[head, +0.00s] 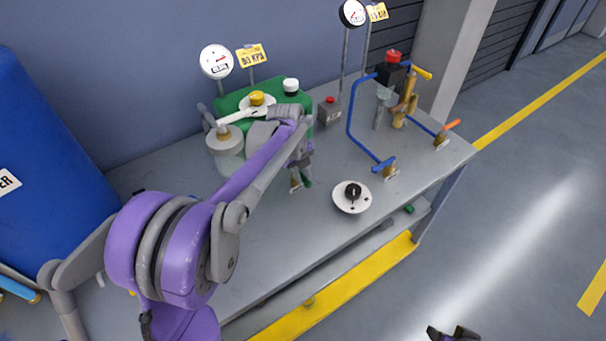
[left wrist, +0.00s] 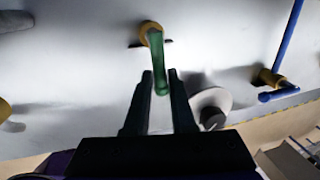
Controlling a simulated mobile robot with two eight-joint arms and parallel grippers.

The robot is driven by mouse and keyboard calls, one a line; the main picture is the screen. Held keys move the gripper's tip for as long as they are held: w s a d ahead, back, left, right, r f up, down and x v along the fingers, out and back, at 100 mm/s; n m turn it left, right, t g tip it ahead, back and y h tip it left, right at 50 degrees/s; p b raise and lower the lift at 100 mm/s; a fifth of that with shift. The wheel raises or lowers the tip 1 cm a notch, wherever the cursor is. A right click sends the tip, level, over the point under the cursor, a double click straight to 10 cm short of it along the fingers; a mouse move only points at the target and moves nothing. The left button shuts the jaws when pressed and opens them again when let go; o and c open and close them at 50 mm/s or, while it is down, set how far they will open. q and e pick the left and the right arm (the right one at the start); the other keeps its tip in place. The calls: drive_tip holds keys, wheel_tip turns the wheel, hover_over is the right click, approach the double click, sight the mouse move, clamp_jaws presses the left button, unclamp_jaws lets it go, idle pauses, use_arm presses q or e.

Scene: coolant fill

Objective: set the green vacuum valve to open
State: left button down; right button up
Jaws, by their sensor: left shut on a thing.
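The green vacuum valve's handle (left wrist: 158,63) runs from its brass body (left wrist: 151,29) down between the fingers of my left gripper (left wrist: 162,82) in the left wrist view. That gripper is shut on the handle near its free end. In the head view the left gripper (head: 301,164) is over the bench, and the green handle (head: 307,182) shows just below it, beside the brass body (head: 294,184). The arm hides part of the valve. My right gripper (head: 453,333) shows only at the bottom edge, with its dark fingertips apart, empty and away from the bench.
A white dial with a black knob (head: 352,196) lies right of the valve. A blue-handled valve (head: 383,164) and blue pipe (head: 350,125) stand farther right. A green tank (head: 233,103), a grey pot (head: 226,150) and a gauge (head: 216,62) are behind. The bench front (head: 290,245) is clear.

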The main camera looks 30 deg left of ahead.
use_arm(q)
drive_tip(key=c, duration=0.8)
unclamp_jaws()
drive_tip(key=shift+o, duration=0.2)
drive_tip(key=shift+r, duration=0.1)
wheel_tip(320, 180, up, 10)
drive_tip(key=s+a, duration=0.1)
drive_tip(key=s, duration=0.1)
drive_tip(key=shift+r+p, duration=0.2)
drive_tip(key=shift+p, duration=0.15)
drive_tip(key=s+d+f+n+t, duration=0.1)
drive_tip(key=s+d+f+n, duration=0.3)
drive_tip(key=s+n, duration=0.8)
drive_tip(key=s+d+f+n+t+y, duration=0.1)
drive_tip(key=s+d+f+n, duration=0.4)
drive_tip(key=s+n, duration=0.6)
drive_tip(key=shift+s+d+f+n+t, duration=0.15)
drive_tip(key=shift+s+f+n+t, duration=0.4)
drive_tip(key=shift+t, duration=0.25)
